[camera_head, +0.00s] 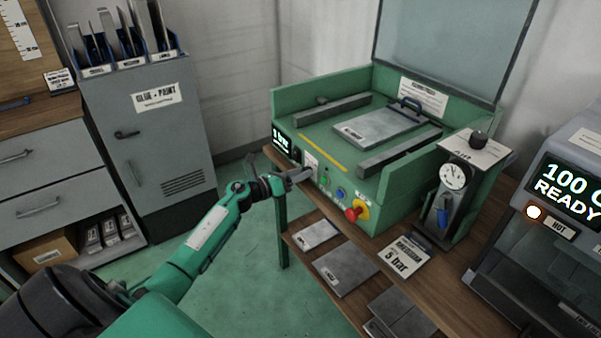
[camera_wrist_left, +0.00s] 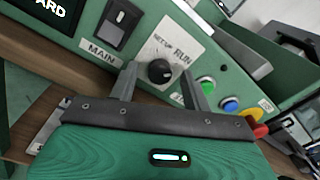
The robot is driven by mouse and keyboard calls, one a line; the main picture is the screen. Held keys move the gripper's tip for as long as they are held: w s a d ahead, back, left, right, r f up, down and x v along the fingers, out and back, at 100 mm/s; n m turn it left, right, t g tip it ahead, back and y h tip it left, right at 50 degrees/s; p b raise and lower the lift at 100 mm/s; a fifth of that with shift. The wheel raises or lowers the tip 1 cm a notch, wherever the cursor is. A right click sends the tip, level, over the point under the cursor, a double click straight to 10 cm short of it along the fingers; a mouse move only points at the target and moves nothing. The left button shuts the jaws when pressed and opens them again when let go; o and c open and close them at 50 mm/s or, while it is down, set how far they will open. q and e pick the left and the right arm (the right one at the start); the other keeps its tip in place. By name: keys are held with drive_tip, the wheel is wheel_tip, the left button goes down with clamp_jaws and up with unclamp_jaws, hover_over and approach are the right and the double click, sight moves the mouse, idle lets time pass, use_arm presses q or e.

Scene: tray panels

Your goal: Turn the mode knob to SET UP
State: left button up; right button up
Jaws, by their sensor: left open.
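The mode knob (camera_wrist_left: 159,71) is a round black knob on a white plate marked SET UP and RUN, on the front of the green machine (camera_head: 292,110). In the left wrist view its pale pointer mark is too small to read surely. My left gripper (camera_wrist_left: 160,80) is open, with one finger on each side of the knob in that view; I cannot tell whether they touch it. In the head view my left gripper (camera_head: 300,175) is at the machine's front panel and hides the knob. My right gripper is not in view.
Right of the knob are a green button (camera_wrist_left: 206,83), a blue button (camera_wrist_left: 229,104) and a red emergency stop (camera_head: 355,211) on yellow. A MAIN switch (camera_wrist_left: 119,24) sits left. Flat plates (camera_head: 345,268) lie on the bench below. A gauge unit (camera_head: 455,180) stands right.

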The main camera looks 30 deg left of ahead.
use_arm(q)
drive_tip(key=shift+w+d, duration=0.15)
drive_tip(key=shift+w, duration=0.2)
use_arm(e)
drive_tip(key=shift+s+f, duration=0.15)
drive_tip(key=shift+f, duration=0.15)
use_arm(q)
drive_tip(key=c, duration=1)
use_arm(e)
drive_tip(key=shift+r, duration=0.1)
